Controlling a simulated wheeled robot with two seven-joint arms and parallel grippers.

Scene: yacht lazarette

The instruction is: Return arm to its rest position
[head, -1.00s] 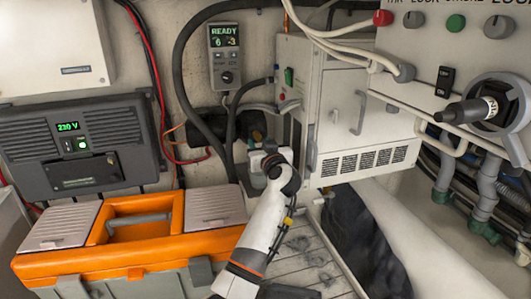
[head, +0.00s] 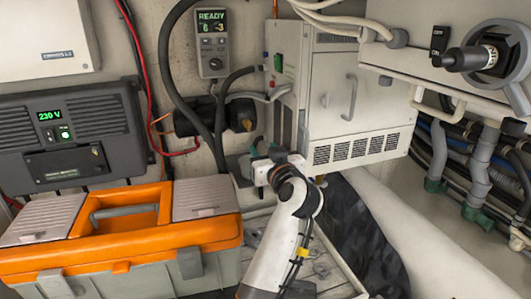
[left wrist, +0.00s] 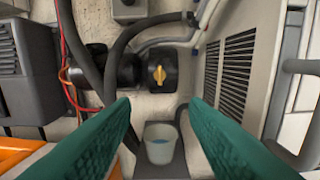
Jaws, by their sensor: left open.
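My left arm rises from the bottom of the head view, white with a dark joint. Its left gripper (head: 262,155) points away from me, in front of the white cabinet's left side, and is mostly hidden behind its own wrist. In the left wrist view its two teal fingers (left wrist: 160,105) are spread wide with nothing between them. My right gripper is not in view.
An orange and grey toolbox (head: 150,240) stands left of my arm. A white vented cabinet (head: 335,115) stands behind and right. A large pale pipe (head: 420,235) runs at lower right.

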